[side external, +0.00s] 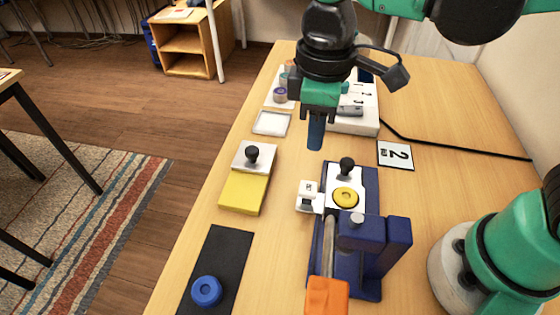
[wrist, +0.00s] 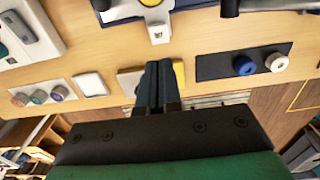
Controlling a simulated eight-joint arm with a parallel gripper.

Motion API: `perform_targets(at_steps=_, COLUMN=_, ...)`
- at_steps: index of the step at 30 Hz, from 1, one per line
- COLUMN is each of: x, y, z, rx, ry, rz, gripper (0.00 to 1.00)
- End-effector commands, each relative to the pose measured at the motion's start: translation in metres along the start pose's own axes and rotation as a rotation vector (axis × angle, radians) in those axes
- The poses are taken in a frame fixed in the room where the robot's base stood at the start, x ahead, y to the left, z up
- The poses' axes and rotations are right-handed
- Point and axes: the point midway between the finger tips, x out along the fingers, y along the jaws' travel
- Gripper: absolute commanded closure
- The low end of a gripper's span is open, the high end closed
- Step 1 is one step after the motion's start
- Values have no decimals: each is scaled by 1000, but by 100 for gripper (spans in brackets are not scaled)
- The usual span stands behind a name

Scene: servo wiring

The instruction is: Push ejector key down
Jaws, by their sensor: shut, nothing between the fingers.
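The blue fixture (side external: 372,262) stands on the table, with a black knob (side external: 346,165) and a yellow disc (side external: 345,198) on its white top plate. A small white tab with a dark mark (side external: 308,195) juts from its left side; it looks like the ejector key. The tab also shows at the top of the wrist view (wrist: 158,33). My gripper (side external: 315,146) is shut and empty, pointing down above the table beyond the fixture's far end, apart from the tab. Its closed dark fingers show in the wrist view (wrist: 158,66).
An orange handle (side external: 327,297) is at the fixture's near end. To the left are a yellow and white block with a knob (side external: 244,192), a white tray (side external: 271,123) and a black mat (side external: 228,252) with a blue ring (side external: 206,291). A card marked 2 (side external: 396,155) lies right.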

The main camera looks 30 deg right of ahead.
Motion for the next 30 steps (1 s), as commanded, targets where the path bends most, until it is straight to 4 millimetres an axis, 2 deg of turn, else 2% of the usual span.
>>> perform_targets(at_steps=9, x=54, y=0, z=0, rx=0, ry=0, rz=0, gripper=100)
perform_targets(at_steps=15, x=78, y=0, z=0, rx=1, ry=2, rz=1, gripper=100)
perform_targets(at_steps=21, x=89, y=0, z=0, rx=1, ry=2, rz=1, gripper=100)
perform_targets(at_steps=30, x=91, y=0, z=0, rx=1, ry=2, rz=1, gripper=100)
